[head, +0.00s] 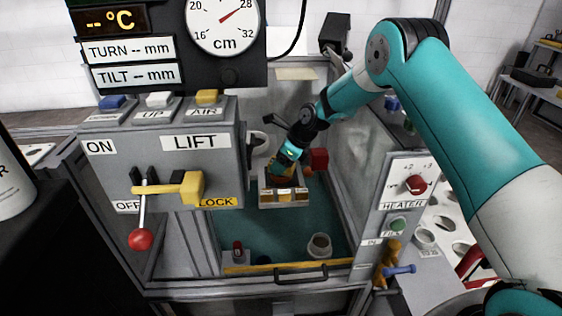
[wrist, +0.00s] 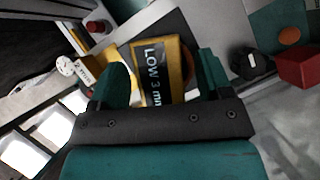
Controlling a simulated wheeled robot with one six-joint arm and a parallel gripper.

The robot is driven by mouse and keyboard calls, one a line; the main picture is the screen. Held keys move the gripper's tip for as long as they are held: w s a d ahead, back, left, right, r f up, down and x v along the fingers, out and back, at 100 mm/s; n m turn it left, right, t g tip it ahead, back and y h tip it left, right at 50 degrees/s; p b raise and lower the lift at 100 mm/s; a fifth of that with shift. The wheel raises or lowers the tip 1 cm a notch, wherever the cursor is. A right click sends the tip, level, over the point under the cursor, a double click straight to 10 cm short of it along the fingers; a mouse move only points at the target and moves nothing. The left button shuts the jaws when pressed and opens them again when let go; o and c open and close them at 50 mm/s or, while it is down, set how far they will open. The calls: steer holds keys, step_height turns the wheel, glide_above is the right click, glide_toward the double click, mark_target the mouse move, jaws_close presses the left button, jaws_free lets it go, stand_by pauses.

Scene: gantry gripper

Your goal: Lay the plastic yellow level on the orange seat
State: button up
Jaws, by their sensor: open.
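My gripper (head: 287,168) is inside the glass-walled enclosure, low over a grey labelled block. In the wrist view my gripper (wrist: 163,75) is open, its two teal fingers apart. A yellow block (wrist: 143,62) with a dark "LOW 3 mm" label shows between the fingers; it looks like the level, but I cannot tell whether either finger touches it. An orange rounded part shows partly hidden behind the right finger. A flat orange disc (wrist: 289,36), possibly the seat, lies on the teal floor at the upper right of the wrist view.
A red block (head: 319,158) stands right of my gripper, with a dark knob (wrist: 250,63) near it in the wrist view. A pale cup (head: 319,245) and a small red-topped object (head: 238,249) stand near the front rail. The LIFT control box (head: 170,150) is at the left.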

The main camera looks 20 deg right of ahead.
steer(key=v, duration=1.2)
steer(key=shift+b, duration=0.45)
steer(key=shift+a, duration=0.1)
